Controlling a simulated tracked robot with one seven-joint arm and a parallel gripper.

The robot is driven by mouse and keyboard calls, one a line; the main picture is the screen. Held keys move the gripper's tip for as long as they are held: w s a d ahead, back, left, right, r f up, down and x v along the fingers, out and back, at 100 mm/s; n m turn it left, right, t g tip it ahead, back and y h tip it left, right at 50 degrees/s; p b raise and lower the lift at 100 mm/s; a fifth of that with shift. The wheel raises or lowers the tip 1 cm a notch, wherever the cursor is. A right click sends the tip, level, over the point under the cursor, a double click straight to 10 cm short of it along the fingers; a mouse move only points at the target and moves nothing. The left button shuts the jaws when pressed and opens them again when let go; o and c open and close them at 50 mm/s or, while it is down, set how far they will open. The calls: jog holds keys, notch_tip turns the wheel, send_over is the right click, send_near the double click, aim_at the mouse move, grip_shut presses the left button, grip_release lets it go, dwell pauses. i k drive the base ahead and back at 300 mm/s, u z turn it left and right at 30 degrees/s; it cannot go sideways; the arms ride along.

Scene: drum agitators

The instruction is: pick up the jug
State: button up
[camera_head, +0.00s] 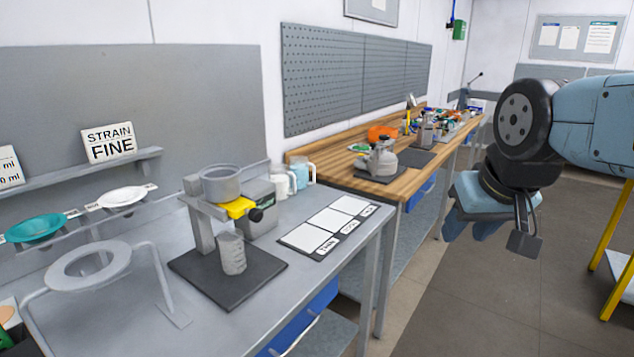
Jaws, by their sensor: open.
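Several vessels could be the jug, and I cannot tell for certain which is. A pale handled vessel (282,187) and a teal-and-white handled one (303,174) stand close together at the back of the grey bench. A grey kettle-like vessel (382,160) stands on a dark mat on the wooden bench. A small grey ribbed cup (232,254) stands upright on a dark plate under a grey holder. My gripper (472,231) hangs at the right, over the floor, open and apart from all of them; its fingers point down and are partly hidden.
The grey bench (345,248) carries a ring stand (90,268), a holder with a grey pan (220,184) and a card with white squares (328,226). A shelf holds green and white funnels. Tools clutter the wooden bench's far end. A yellow frame (617,255) stands right; the floor between is clear.

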aim_at(279, 173)
jog(key=u, duration=0.9)
jog(key=i, duration=0.15)
jog(key=z, duration=2.6)
jog(key=k, duration=1.6)
jog(key=u, duration=1.05)
jog(key=i, duration=1.6)
jog(key=u, duration=0.1)
